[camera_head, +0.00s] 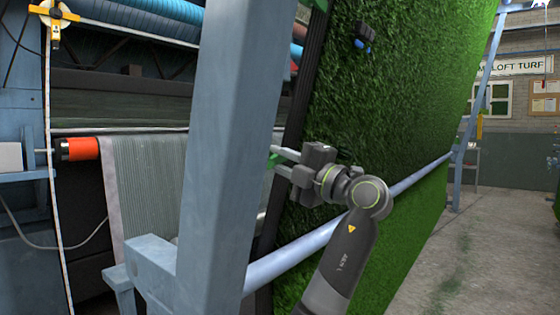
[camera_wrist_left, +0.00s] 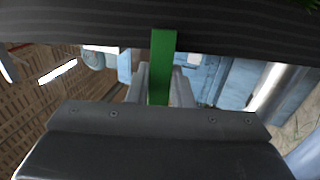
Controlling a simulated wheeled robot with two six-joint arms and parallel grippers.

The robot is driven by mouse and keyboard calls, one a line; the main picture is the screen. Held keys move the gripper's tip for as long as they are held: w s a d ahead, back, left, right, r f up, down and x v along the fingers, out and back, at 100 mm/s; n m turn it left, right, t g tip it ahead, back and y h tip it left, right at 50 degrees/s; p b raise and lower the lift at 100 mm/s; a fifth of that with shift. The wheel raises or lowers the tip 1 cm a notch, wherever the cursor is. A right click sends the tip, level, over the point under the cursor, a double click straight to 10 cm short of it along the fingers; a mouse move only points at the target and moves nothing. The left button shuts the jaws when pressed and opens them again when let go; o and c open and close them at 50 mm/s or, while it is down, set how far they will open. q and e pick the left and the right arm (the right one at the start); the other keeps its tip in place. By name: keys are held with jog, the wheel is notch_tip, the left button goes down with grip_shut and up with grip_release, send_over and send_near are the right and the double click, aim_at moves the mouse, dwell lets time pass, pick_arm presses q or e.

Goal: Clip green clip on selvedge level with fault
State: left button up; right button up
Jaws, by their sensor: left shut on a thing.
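My left gripper (camera_head: 275,162) is at the dark selvedge (camera_head: 304,88) along the left edge of the hanging green turf (camera_head: 400,75). Its fingers point left and are shut on a green clip (camera_head: 272,160), mostly hidden by the fingers and the blue post. In the left wrist view the green clip (camera_wrist_left: 162,66) stands up from the gripper and its top overlaps the dark ribbed selvedge (camera_wrist_left: 90,24). I cannot tell whether it grips the selvedge. A small dark and blue thing (camera_head: 363,42) is on the turf higher up; I cannot tell whether it marks the fault. My right gripper is not in view.
A blue-grey post (camera_head: 225,130) stands just left of my left gripper. A pale rail (camera_head: 300,245) crosses the turf below it. A yellow tape reel (camera_head: 55,15) hangs at far left with its tape down. Open floor (camera_head: 480,260) lies right.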

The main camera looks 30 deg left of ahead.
pick_arm(q)
jog(key=shift+w, duration=0.7)
dwell(0.4)
dwell(1.2)
jog(key=o, duration=0.9)
jog(key=shift+d, duration=0.2)
